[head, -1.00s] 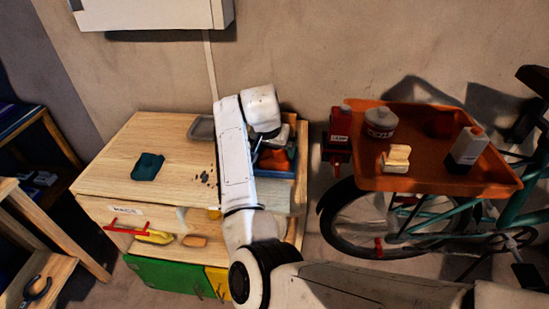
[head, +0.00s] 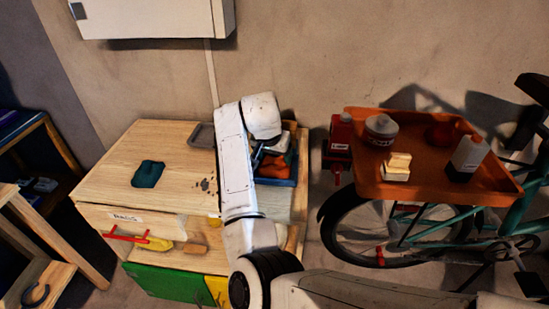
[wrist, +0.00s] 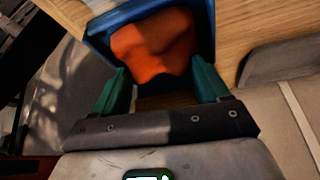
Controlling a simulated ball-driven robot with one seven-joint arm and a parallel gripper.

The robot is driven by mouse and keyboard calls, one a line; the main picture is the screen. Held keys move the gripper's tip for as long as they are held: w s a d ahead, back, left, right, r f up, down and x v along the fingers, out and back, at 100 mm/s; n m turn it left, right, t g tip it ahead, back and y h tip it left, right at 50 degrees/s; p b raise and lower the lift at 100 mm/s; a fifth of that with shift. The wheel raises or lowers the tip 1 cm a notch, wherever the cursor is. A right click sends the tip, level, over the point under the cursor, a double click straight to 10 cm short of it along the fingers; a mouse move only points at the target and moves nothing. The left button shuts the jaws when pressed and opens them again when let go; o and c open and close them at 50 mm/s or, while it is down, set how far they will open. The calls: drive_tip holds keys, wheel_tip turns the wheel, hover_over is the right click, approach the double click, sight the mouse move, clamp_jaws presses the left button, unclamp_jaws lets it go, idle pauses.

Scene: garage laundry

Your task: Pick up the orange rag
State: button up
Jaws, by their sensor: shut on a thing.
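The orange rag (wrist: 153,46) lies in a blue tray (wrist: 100,36) on the right part of the wooden workbench top. In the head view my arm covers part of the tray (head: 276,182), and the rag (head: 291,157) shows just right of my gripper (head: 262,156). In the wrist view the two teal fingers of my gripper (wrist: 164,80) are set well apart, one on each side of the rag, and are shut on it. The rag is still within the tray walls. The exact contact at the fingertips is hard to see.
A dark teal cloth (head: 148,174) lies on the left of the wooden workbench (head: 120,190), and a grey tray (head: 202,135) sits near its back. To the right, an orange tray (head: 440,188) on a bicycle holds bottles, a jar and a pale block. The bench front has an open drawer.

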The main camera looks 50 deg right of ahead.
sight(274, 165)
wheel_tip(274, 165, up, 7)
drive_tip(key=s+a, duration=1.2)
drive_tip(key=a, duration=0.3)
drive_tip(key=shift+s+a+f+b, duration=0.15)
drive_tip(key=shift+a+b, duration=0.2)
